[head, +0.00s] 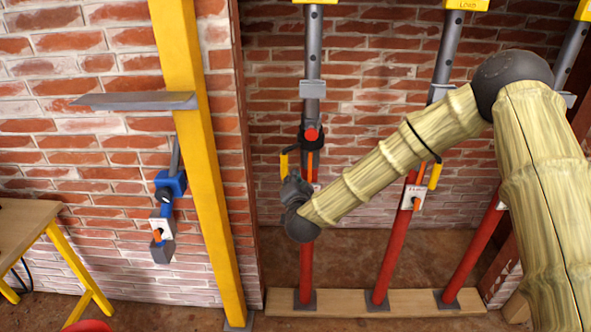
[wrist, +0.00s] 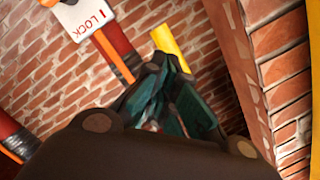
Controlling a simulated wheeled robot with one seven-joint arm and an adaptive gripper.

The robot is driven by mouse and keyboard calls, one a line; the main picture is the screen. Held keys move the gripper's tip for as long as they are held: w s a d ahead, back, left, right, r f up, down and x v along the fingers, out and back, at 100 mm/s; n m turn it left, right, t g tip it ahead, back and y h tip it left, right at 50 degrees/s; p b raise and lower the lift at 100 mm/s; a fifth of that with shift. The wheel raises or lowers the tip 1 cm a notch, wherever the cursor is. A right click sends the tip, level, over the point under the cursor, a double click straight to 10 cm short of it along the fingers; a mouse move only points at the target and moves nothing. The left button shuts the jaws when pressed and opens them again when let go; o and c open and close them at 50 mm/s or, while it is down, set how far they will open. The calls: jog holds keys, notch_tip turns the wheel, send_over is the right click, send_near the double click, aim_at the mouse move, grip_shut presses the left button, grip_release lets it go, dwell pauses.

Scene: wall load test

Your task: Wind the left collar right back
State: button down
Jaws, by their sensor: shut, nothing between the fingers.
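The left prop has a red lower tube (head: 306,272) and a grey upper tube (head: 314,50). Its black collar (head: 312,142) carries a red round end and a yellow handle (head: 284,165) hanging on the left side. My gripper (head: 293,184) is just below that handle, in front of the tube. In the wrist view my dark teal fingers (wrist: 168,68) are closed together and empty. The yellow handle (wrist: 172,45) shows just past their tips; I cannot tell whether they touch it. A white tag reading "1 LOCK" (wrist: 88,18) hangs at upper left there. My arm and gripper hide part of the prop.
Two more props stand to the right, the middle one with a white tag (head: 413,199) and a yellow handle (head: 435,176). All stand on a wooden sill (head: 340,301).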

jog(key=s+d+r+m+g+y+b, duration=0.1)
jog(key=s+d+r+m+y+b, duration=0.15)
jog(key=s+d+y, duration=0.55)
jog(key=p+x, duration=0.4)
jog(key=x, duration=1)
jog(key=shift+d+f+m, duration=0.2)
jog(key=shift+f+m, duration=0.2)
jog(key=shift+m, duration=0.05)
jog(key=shift+w, duration=0.15)
